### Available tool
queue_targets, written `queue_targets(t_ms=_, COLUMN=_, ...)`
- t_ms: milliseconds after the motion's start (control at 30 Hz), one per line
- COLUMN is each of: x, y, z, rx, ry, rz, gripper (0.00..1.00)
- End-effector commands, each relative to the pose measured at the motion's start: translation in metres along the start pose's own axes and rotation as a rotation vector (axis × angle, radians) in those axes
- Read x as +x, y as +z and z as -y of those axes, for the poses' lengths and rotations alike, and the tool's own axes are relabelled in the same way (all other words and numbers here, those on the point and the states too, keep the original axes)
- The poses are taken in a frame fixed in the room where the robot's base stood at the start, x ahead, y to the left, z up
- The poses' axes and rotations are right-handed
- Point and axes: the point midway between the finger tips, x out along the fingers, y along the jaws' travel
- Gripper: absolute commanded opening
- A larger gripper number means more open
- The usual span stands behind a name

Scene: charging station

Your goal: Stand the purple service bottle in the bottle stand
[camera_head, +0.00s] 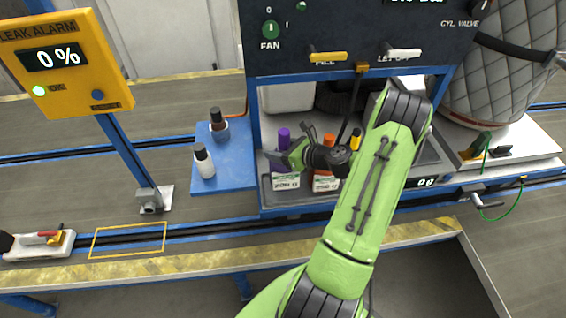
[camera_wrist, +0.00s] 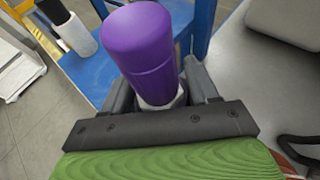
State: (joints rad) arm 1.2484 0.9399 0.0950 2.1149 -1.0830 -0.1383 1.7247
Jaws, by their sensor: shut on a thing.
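The purple service bottle (camera_head: 284,137) has a purple cap and a pale body. It stands roughly upright at the left of the bench's grey tray (camera_head: 267,200). My gripper (camera_head: 275,159) reaches it from the right and is shut on it below the cap. In the wrist view the purple cap (camera_wrist: 140,45) rises between the two fingers of my gripper (camera_wrist: 158,98). The bottle's lower part is mostly hidden by my gripper, and I cannot tell whether its base touches the tray. I cannot clearly pick out the bottle stand.
A blue side shelf (camera_head: 230,178) left of the tray carries a white black-capped bottle (camera_head: 204,161) and a dark bottle (camera_head: 218,120). An orange-capped bottle (camera_head: 329,140) and a yellow-capped one (camera_head: 355,138) stand right of my gripper. The control panel (camera_head: 345,35) overhangs the bench.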

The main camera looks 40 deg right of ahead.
Motion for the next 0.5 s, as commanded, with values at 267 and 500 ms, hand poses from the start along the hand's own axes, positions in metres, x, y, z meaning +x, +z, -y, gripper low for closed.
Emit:
queue_targets(t_ms=267, x=0.014, y=-0.031, z=-0.001, rx=0.000, ry=0.001, rz=0.004, gripper=0.00)
queue_targets(t_ms=500, x=0.014, y=-0.032, z=0.000, rx=0.000, ry=0.001, rz=0.003, gripper=0.00)
